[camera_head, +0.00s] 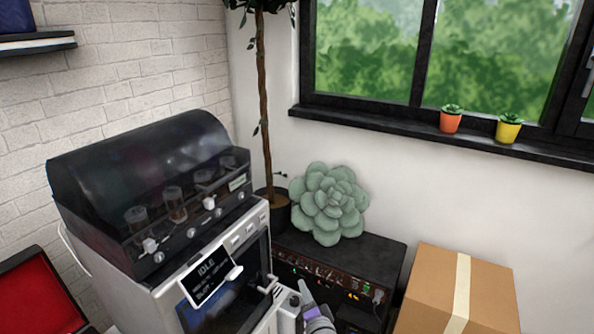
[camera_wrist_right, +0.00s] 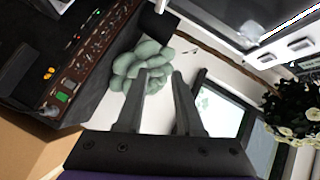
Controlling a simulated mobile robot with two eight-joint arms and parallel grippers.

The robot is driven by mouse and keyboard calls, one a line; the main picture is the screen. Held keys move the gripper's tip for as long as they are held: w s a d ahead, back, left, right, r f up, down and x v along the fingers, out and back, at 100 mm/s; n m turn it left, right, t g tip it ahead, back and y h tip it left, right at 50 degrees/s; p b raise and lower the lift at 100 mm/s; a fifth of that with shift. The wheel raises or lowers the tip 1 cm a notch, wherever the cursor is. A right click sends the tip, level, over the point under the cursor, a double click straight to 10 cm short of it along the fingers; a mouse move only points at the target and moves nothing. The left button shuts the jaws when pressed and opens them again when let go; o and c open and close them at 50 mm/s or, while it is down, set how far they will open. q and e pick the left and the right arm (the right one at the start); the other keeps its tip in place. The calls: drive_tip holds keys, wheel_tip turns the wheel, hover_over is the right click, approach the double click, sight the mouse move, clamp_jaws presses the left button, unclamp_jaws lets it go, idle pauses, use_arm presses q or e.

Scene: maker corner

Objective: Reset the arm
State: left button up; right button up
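My right gripper (camera_wrist_right: 159,72) shows two dark fingers in the right wrist view, with a clear gap and nothing held between them. In the head view only a small grey and purple part of my right arm shows at the bottom edge, beside the white machine (camera_head: 250,226). My left gripper is in neither view. A pale green succulent-shaped cushion (camera_head: 328,203) sits on a black amplifier-like box (camera_head: 385,262); in the right wrist view the cushion (camera_wrist_right: 125,68) appears behind the fingers, apart from them as far as I can tell.
The white machine carries a dark domed cover and a small "IDLE" screen (camera_head: 208,275). A taped cardboard box (camera_head: 435,290) stands at right. A potted tree (camera_head: 263,95) is in the corner. Orange (camera_head: 450,122) and yellow (camera_head: 508,132) pots stand on the windowsill. A red panel (camera_head: 40,298) is at lower left.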

drive_tip(key=s+d+r+n+g+p, duration=0.25)
drive_tip(key=s+r, duration=0.25)
drive_tip(key=r, duration=0.3)
use_arm(q)
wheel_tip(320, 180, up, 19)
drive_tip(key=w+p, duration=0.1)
drive_tip(key=p, duration=1.2)
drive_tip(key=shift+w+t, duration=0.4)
use_arm(e)
drive_tip(key=s+d+r+n+g+h, duration=0.1)
drive_tip(key=s+d+r+n+g, duration=0.1)
drive_tip(key=s, duration=0.8)
drive_tip(key=s+d+r+n+g+h, duration=0.1)
drive_tip(key=s+d+r+n+g, duration=0.2)
drive_tip(key=s+d, duration=0.3)
drive_tip(key=s+d+r+n+g+h, duration=0.1)
drive_tip(key=s+d+r+n+g, duration=0.1)
drive_tip(key=s, duration=1.1)
wheel_tip(320, 180, up, 2)
drive_tip(key=d+n, duration=0.1)
drive_tip(key=d, duration=0.1)
drive_tip(key=shift+s+d+r+n, duration=0.25)
drive_tip(key=shift+s+d+n, duration=0.05)
drive_tip(key=shift+d+n, duration=0.1)
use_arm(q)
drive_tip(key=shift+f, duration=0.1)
use_arm(e)
drive_tip(key=shift+g, duration=0.25)
